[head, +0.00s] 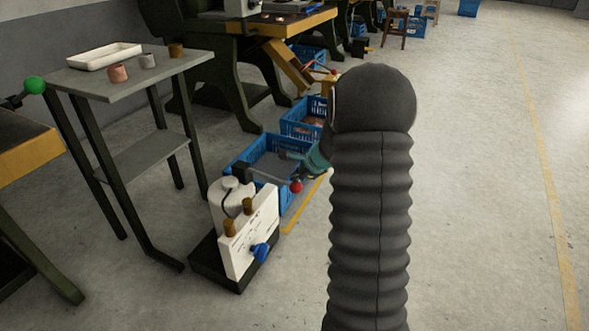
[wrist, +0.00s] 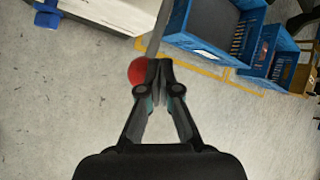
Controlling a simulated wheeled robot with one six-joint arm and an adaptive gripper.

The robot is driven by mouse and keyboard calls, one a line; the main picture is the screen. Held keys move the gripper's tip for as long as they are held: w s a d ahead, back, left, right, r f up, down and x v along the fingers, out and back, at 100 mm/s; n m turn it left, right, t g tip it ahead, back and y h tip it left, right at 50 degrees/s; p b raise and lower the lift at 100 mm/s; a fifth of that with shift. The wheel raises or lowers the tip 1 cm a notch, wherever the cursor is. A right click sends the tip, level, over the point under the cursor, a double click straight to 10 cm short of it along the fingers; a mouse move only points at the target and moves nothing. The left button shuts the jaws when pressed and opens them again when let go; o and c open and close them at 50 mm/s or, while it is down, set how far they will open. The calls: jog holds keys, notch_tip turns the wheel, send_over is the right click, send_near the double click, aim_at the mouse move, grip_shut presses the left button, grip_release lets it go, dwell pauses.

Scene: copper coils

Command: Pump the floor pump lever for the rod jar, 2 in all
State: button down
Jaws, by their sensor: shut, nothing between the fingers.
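The floor pump (head: 250,235) has a white front panel, a blue knob and a dark base. It stands on the floor at the lower left of the head view. Its lever (head: 268,178) sticks out to the right and ends in a red ball (head: 296,187). The red ball also shows in the wrist view (wrist: 137,71), just left of my fingertips. My gripper (wrist: 160,66) is shut and empty, its tips overlapping the lever's end in that view. Whether they touch it I cannot tell. In the head view my gripper (head: 290,155) is partly hidden by my arm. I cannot make out a rod jar.
Blue crates (head: 300,118) stand on the floor behind the pump, close to my gripper. A grey side table (head: 130,75) with a white tray (head: 104,56) and small cups is at the left. A green-knobbed machine (head: 20,150) is at the far left edge. The floor at right is clear.

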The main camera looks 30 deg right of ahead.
jog(key=shift+w+a+r+p, duration=0.1)
jog(key=shift+r+p, duration=0.65)
jog(key=shift+r, duration=0.2)
jog(key=shift+w+a+r+p, duration=0.1)
jog(key=shift+w+r+p, duration=0.05)
jog(key=shift+r+p, duration=0.7)
jog(key=shift+w+a+r+p, duration=0.1)
jog(key=shift+r+p, duration=0.6)
jog(key=shift+r, duration=0.3)
jog(key=shift+r, duration=0.1)
jog(key=shift+w+a+r+p, duration=0.1)
jog(key=shift+w+r+p, duration=0.05)
jog(key=shift+r+p, duration=1)
jog(key=shift+w+a+r+p, duration=0.1)
jog(key=shift+r+p, duration=0.9)
jog(key=shift+r, duration=0.25)
